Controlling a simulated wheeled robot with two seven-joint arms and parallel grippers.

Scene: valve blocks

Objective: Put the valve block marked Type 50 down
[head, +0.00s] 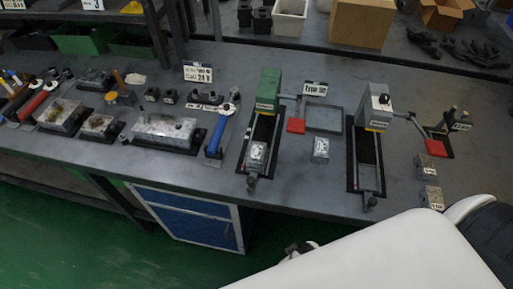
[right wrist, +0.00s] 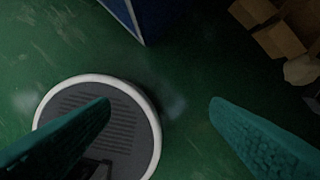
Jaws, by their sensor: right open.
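The Type 50 sign (head: 315,88) stands at the back of the bench, behind a shallow grey tray (head: 323,118) that looks empty. A small silver valve block (head: 321,149) sits on the bench in front of the tray. Another valve block (head: 257,153) sits in the channel of the green-headed fixture (head: 268,92). Two more blocks, an upper one (head: 431,168) and a lower one (head: 431,197), are at the right. Their markings are too small to read. My right gripper (right wrist: 160,104) is open and empty above the floor. My left gripper is not in view.
A grey-headed fixture (head: 376,105) stands right of the tray, with a red-ended lever (head: 435,147). Larger metal blocks and a blue-handled tool (head: 216,137) lie to the left. A blue cabinet (head: 190,217) is under the bench.

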